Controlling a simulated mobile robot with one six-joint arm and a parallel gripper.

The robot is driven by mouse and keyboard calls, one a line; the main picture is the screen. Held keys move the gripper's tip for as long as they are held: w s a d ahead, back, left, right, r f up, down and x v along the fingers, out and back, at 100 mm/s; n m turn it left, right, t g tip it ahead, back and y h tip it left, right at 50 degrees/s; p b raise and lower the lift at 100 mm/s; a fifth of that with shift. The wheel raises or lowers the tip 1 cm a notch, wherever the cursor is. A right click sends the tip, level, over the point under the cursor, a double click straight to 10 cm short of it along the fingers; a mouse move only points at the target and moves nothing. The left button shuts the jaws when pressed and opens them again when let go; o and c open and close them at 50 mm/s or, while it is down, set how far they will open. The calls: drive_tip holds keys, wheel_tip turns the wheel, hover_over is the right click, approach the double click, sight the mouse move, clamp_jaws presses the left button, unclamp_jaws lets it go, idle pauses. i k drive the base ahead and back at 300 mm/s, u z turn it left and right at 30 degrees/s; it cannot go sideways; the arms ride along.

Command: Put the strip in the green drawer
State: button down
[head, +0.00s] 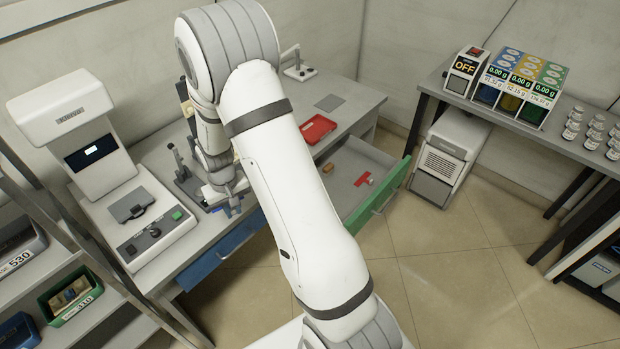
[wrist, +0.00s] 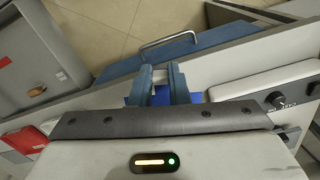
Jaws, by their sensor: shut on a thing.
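My gripper (wrist: 160,78) is shut on a small strip (wrist: 161,95), of which a bright blue part and a pale end show between the fingers. In the head view my gripper (head: 229,207) is low over the bench's front edge, above the blue drawer, and the strip is hard to make out. The green drawer (head: 385,199) is pulled open, to the right of my gripper. A red piece (head: 363,179) and a small orange-brown piece (head: 328,168) lie inside it. In the wrist view the open drawer (wrist: 48,48) is at the left.
The blue drawer (head: 222,252) is under the bench, left of the green one. A grey instrument (head: 135,205) stands left of my gripper. A red tray (head: 317,128) lies on the bench behind the green drawer. My arm hides the bench middle. Floor ahead is clear.

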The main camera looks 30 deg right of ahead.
sight(335, 181)
drive_tip(key=z, duration=0.4)
drive_tip(key=i, duration=0.15)
drive_tip(key=u, duration=2.2)
drive_tip(key=k, duration=1.7)
drive_tip(key=z, duration=1.8)
drive_tip(key=i, duration=1.15)
